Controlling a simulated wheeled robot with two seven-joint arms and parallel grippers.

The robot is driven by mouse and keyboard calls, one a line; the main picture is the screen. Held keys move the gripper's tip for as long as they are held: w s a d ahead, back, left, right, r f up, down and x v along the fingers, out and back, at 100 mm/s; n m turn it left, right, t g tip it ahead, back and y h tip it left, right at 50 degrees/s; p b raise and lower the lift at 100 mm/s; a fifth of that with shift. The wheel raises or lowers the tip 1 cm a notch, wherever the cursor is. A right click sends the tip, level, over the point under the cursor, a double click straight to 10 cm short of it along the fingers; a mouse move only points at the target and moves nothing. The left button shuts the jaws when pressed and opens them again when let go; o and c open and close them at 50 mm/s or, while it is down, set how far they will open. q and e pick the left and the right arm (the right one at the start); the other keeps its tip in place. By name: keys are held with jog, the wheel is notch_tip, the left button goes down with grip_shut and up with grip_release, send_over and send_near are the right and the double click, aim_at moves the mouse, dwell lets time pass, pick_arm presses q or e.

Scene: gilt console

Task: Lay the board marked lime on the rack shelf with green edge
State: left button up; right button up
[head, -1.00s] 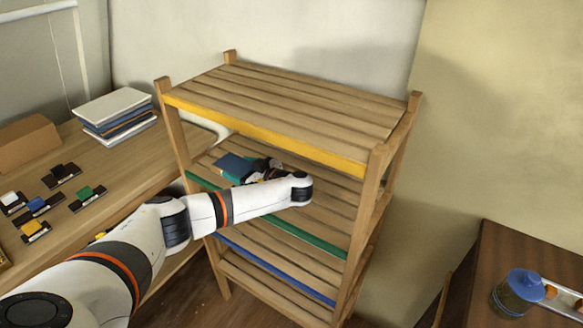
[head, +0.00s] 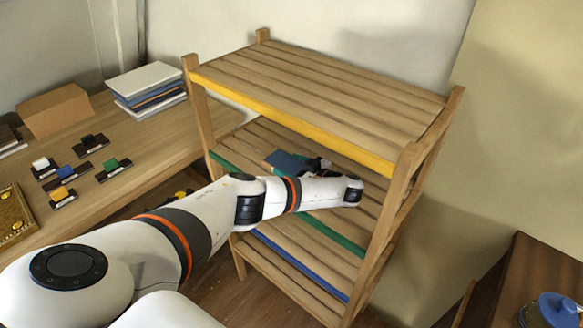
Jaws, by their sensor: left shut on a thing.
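The wooden rack has a shelf with a green edge (head: 342,239) below its top shelf. My left arm reaches in over this shelf. My left gripper (head: 306,166) is partly hidden by its own wrist and is shut on a flat blue board (head: 284,161). The board is inside the rack at the green-edged level, under the top shelf. I cannot read any marking on it, and cannot tell whether it touches the slats. My right gripper is not in view.
The top shelf has a yellow edge (head: 290,121); a lower one has a blue edge (head: 300,266). Rack posts stand close around my arm. The table at left holds stacked books (head: 148,88), a cardboard box (head: 55,110) and several small dark stands with coloured blocks. A blue-lidded jar (head: 556,308) is at lower right.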

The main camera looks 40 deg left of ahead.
pick_arm(q)
jog(key=shift+f, duration=0.2)
jog(key=o, duration=1.1)
jog(key=shift+d, duration=0.25)
jog(key=d, duration=0.2)
jog(key=d+b, duration=0.1)
jog(key=d, duration=0.1)
jog(key=d+r, duration=0.1)
jog(key=d, duration=0.2)
jog(key=shift+s+r, duration=0.1)
jog(key=shift+s, duration=0.2)
jog(key=shift+a, duration=0.1)
jog(key=shift+r, duration=0.1)
